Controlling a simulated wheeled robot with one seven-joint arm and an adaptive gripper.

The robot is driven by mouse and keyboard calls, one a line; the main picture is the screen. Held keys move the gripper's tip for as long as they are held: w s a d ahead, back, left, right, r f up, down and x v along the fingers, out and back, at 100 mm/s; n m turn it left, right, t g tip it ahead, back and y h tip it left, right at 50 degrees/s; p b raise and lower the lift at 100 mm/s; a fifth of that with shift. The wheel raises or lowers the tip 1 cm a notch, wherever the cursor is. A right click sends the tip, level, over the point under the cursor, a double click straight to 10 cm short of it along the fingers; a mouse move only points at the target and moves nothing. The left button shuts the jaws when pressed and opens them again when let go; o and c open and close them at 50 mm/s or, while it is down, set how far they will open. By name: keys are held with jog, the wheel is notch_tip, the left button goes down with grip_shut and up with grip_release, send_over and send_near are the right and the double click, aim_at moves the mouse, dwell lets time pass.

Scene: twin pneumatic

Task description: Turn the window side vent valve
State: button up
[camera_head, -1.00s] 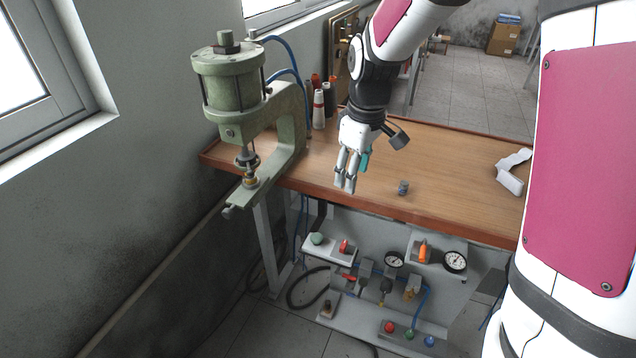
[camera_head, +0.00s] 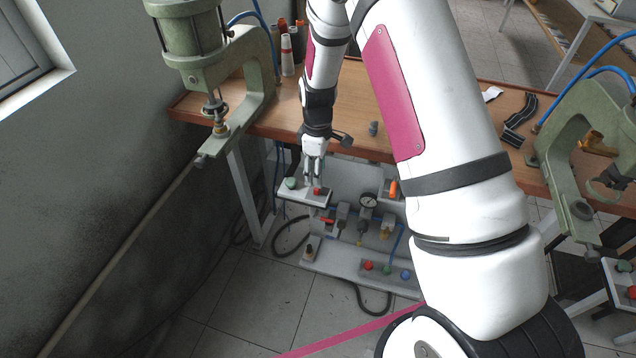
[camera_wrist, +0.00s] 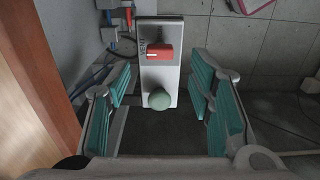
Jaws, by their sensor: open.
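The vent valve (camera_wrist: 160,52) is a red handle on a pale plate marked VENT, in the upper middle of the wrist view. In the head view it is a small red knob (camera_head: 317,191) on the shelf below the table, on the window side. My gripper (camera_head: 314,181) is at this shelf, close to the red knob, fingers pointing down. In the wrist view my gripper (camera_wrist: 161,78) is open and empty, its teal pads on either side of the plate. The red handle is ahead of the fingers, not held. A round green button (camera_wrist: 159,99) lies between the pads.
The wooden table edge (camera_wrist: 36,80) runs along the left of the wrist view. Below the shelf are a gauge (camera_head: 368,200), another red handle (camera_head: 327,221) and several coloured buttons. A green press (camera_head: 250,75) stands at the left, another (camera_head: 565,150) at the right.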

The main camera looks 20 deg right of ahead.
aim_at(318, 190)
notch_tip(318, 190, down, 6)
jog(key=shift+r, duration=0.15)
jog(key=shift+c, duration=0.3)
grip_shut()
